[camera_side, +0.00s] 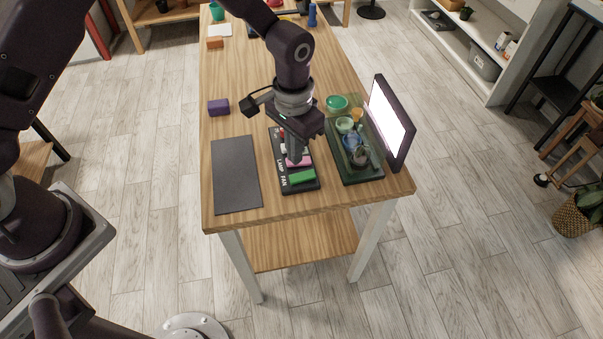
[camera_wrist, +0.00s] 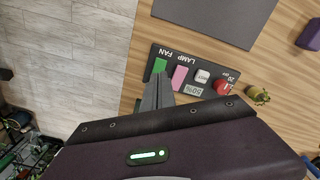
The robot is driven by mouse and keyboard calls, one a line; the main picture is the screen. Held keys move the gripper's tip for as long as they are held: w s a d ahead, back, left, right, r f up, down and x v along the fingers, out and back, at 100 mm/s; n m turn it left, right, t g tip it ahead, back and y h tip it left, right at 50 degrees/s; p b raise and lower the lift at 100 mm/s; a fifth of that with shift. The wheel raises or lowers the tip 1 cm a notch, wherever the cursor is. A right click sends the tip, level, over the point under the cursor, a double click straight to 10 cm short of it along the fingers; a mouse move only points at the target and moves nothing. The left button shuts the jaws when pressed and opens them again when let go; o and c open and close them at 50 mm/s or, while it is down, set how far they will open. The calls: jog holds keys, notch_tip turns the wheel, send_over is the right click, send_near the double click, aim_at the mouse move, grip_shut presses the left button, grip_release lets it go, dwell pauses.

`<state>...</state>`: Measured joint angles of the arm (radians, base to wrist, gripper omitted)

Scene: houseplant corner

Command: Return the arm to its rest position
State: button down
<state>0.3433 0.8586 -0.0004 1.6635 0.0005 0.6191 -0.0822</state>
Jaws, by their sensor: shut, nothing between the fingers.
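My gripper (camera_side: 294,157) is over the control panel on the wooden table, its fingers together and empty. In the wrist view the shut fingers (camera_wrist: 158,95) point at the panel, close to the pink and green keys; I cannot tell whether they touch. The dark panel (camera_side: 283,163) is marked LAMP and FAN. It carries a green key (camera_side: 302,176), a pink key (camera_wrist: 180,78), a white key (camera_wrist: 203,76) and a red round knob (camera_wrist: 221,87).
A dark mat (camera_side: 236,175) lies left of the panel. To the right stand a dark green tray (camera_side: 358,178) with several small pots and an upright lit screen (camera_side: 390,115). A purple block (camera_side: 218,107) and an orange block (camera_side: 215,43) lie farther back.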

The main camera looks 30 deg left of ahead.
jog(key=shift+r, duration=0.55)
jog(key=s+a+r+n+t, duration=0.1)
jog(key=s+a+r, duration=0.25)
jog(key=r, duration=0.65)
jog(key=s+a+r+t, duration=0.25)
jog(key=a+r, duration=0.25)
jog(key=r, duration=0.4)
jog(key=s+a+r+n+t, duration=0.1)
jog(key=s+a+r, duration=0.1)
jog(key=s, duration=0.7)
jog(key=s+a+r+n+t, duration=0.1)
jog(key=s+a+r, duration=0.2)
jog(key=s, duration=0.7)
jog(key=shift+a+r, duration=0.35)
jog(key=shift+a, duration=0.1)
